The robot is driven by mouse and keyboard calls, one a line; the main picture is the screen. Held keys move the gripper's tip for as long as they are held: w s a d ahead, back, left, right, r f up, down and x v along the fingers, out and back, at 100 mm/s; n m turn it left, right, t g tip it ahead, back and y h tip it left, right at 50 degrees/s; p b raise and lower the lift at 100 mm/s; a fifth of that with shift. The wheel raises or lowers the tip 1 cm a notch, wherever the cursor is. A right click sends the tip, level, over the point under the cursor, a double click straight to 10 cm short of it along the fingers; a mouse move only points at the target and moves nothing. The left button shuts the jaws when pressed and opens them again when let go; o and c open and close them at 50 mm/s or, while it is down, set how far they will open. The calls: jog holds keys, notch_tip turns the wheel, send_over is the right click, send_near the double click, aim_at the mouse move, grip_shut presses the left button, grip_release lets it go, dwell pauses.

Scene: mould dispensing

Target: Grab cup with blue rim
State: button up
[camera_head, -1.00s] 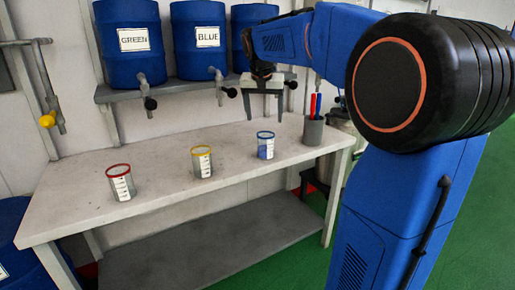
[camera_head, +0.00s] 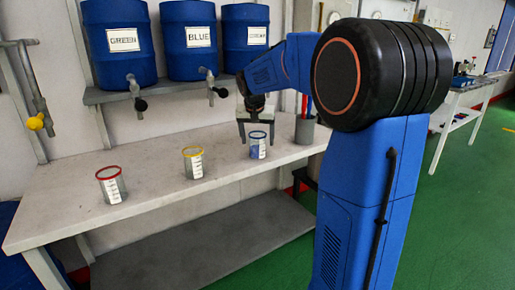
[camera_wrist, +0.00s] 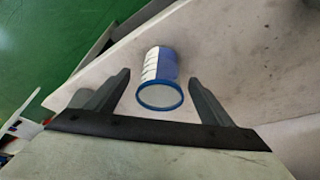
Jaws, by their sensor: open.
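The cup with the blue rim (camera_head: 258,145) stands upright on the white table, the rightmost of three cups in the head view. It has a white scale label and blue on its side. My gripper (camera_head: 255,138) is open and just above and around the cup's upper part in that view. In the wrist view the blue-rimmed cup (camera_wrist: 161,80) lies ahead between my two open fingers (camera_wrist: 157,92), with a gap on both sides. I cannot tell how low the fingertips reach beside it.
A yellow-rimmed cup (camera_head: 194,163) and a red-rimmed cup (camera_head: 111,186) stand to the left on the table (camera_head: 150,170). A grey holder (camera_head: 305,130) with pens is close on the right. Barrels with taps, including the BLUE barrel (camera_head: 188,50), sit on a shelf above.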

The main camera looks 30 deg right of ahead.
aim_at(258, 146)
jog(key=x, duration=0.5)
jog(key=shift+c, duration=0.6)
jog(key=c, duration=1.1)
